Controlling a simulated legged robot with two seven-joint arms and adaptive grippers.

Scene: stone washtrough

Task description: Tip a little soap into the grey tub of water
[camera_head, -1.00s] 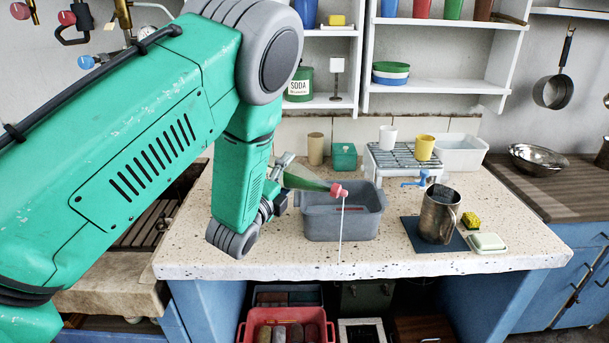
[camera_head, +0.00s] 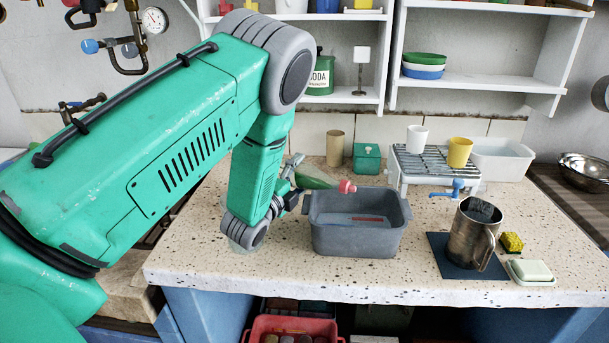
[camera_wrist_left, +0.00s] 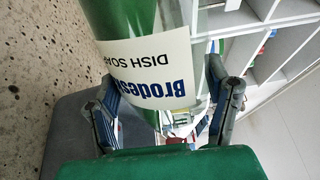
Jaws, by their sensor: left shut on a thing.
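My left gripper (camera_head: 287,184) is shut on a green dish soap bottle (camera_head: 318,179) with a red cap (camera_head: 347,186). The bottle lies nearly level, cap end slightly down and pointing right, above the back part of the grey tub (camera_head: 357,241). No stream shows at the cap. The tub stands on the speckled counter, and its inside shows water (camera_head: 350,222) with a red strip in it. In the left wrist view the bottle's white label (camera_wrist_left: 150,70) sits between the fingers of the gripper (camera_wrist_left: 160,108). My right gripper is out of view.
Right of the tub, a metal jug (camera_head: 466,238) stands on a dark mat (camera_head: 450,262), beside a yellow sponge (camera_head: 511,242) and a soap dish (camera_head: 532,279). Behind are a wire rack (camera_head: 436,164) with two cups, a white basin (camera_head: 502,160) and a green box (camera_head: 367,158).

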